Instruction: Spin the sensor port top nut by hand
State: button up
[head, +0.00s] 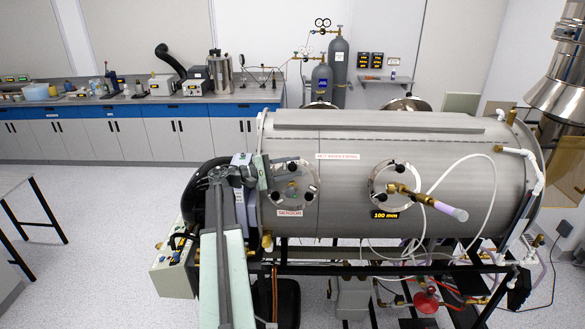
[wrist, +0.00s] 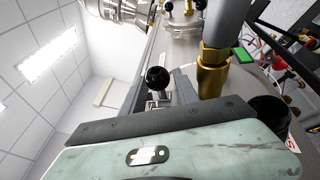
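The sensor port is a round flange (head: 293,186) on the left of the steel chamber, above a red "SENSOR" label (head: 289,213). It carries black knob nuts around a brass centre fitting, which is large in the wrist view (wrist: 213,72). A black ball-shaped nut (wrist: 157,79), apparently the top one, shows just beyond the dark front edge of my gripper. My gripper (head: 263,171) is at the left edge of the port in the head view.
A second port (head: 395,186) with a brass fitting and white hose sits to the right, above a "100 mm" display (head: 384,215). A control box (head: 172,270) stands left of my arm. Pipes and a black frame run below the chamber. Open floor (head: 110,225) lies left.

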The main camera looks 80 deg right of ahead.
grip_shut()
jog(key=shift+r+y+p, duration=0.3)
jog(key=shift+r+p, duration=0.1)
jog(key=shift+p, duration=0.5)
jog(key=shift+d+r+m+t+y+p, duration=0.1)
jog(key=shift+m+t+y+p, duration=0.3)
jog(key=shift+p, duration=0.45)
jog(key=shift+f+m+t+y+p, duration=0.2)
jog(key=shift+m+t+y+p, duration=0.3)
jog(key=shift+p, duration=0.45)
jog(key=shift+f, duration=0.3)
jog(key=shift+o, duration=2.2)
grip_release()
jog(key=shift+w, duration=0.1)
